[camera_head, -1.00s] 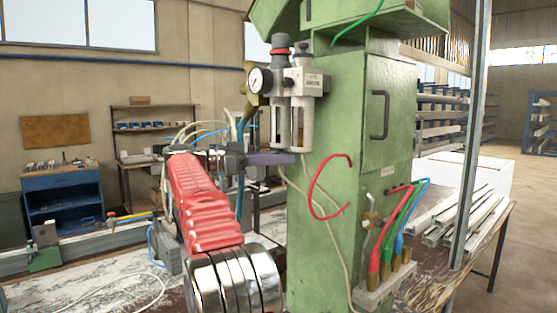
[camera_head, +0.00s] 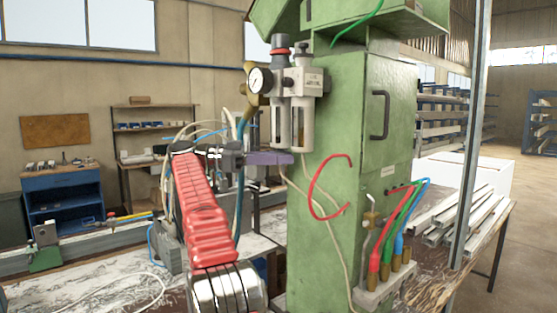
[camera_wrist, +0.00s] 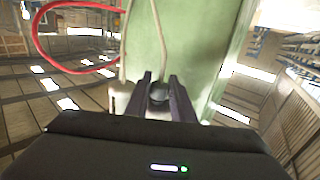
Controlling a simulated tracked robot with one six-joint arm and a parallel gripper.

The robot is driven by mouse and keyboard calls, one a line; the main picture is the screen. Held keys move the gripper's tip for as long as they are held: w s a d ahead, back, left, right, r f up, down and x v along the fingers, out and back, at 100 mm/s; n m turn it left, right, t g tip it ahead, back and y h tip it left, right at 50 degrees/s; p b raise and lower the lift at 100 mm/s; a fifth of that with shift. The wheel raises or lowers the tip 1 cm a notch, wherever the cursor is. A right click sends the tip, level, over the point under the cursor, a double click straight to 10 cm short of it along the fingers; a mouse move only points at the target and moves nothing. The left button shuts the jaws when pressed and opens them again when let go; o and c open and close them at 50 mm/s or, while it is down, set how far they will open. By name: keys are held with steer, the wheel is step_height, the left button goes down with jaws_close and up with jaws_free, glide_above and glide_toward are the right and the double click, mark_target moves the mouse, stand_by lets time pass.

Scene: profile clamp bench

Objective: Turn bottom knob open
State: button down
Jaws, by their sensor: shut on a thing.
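The air filter-regulator unit (camera_head: 291,110) hangs on the left side of the green cabinet, with two upright bowls below its gauge. My gripper (camera_head: 284,158), with purple fingers, reaches in from the left just under the bowls. In the wrist view my gripper (camera_wrist: 160,84) has its two fingers either side of a small dark round knob (camera_wrist: 159,92). The fingers are shut on this bottom knob. In the head view the knob is hidden by the fingers. How far the knob is turned cannot be told.
The green cabinet (camera_head: 345,200) stands close to the right of my gripper. A red hose (camera_head: 313,190) loops out below it, and a thin pale cable (camera_head: 335,245) hangs near. Brass valves (camera_head: 373,218) with coloured hoses sit lower right. A white-topped bench (camera_head: 100,285) lies left.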

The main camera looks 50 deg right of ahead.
steer(key=shift+g, duration=0.3)
stand_by(0.5)
steer(key=c, duration=1.5)
jaws_free()
steer(key=shift+c, duration=0.2)
steer(key=shift+w+a, duration=0.1)
